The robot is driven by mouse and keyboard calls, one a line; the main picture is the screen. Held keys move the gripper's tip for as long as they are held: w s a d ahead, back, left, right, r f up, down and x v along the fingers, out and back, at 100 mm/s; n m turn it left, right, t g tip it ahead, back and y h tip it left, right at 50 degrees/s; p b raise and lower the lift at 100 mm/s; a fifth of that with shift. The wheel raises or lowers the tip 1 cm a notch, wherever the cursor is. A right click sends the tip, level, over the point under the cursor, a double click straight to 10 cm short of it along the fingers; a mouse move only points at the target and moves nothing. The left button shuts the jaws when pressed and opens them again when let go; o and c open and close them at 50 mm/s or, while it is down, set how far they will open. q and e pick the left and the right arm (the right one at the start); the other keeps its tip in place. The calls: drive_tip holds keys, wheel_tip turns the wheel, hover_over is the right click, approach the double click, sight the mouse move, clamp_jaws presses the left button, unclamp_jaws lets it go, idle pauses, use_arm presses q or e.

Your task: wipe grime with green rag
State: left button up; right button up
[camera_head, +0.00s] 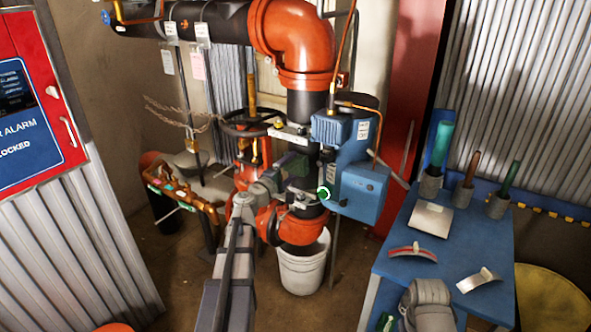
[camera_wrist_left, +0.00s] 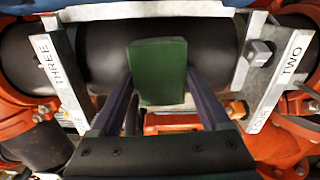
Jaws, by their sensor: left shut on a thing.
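My left gripper (camera_wrist_left: 158,92) is shut on the green rag (camera_wrist_left: 158,70), a small dark green block-like pad between its two fingers. In the wrist view the rag overlaps a black pipe section (camera_wrist_left: 90,55) between two tags marked THREE and TWO. I cannot tell whether the rag touches the pipe. In the head view my left arm reaches up from the bottom middle to the red pipework, where the gripper is small and partly hidden. I cannot make out any grime on the black pipe; the rag covers part of it. My right gripper is not in view.
A blue box (camera_head: 362,190) stands close to the right of the pipework. A white bucket (camera_head: 303,268) is below. A blue table (camera_head: 395,268) with tools and tubes is at right, and a red alarm panel (camera_head: 35,110) at left. A handwheel (camera_head: 250,122) is behind.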

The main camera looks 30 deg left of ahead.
use_arm(q)
drive_tip(key=shift+w+a, duration=0.1)
drive_tip(key=shift+a, duration=0.95)
drive_tip(key=s, duration=0.6)
drive_tip(key=shift+a, duration=0.25)
drive_tip(key=s, duration=0.3)
drive_tip(key=shift+a, duration=0.15)
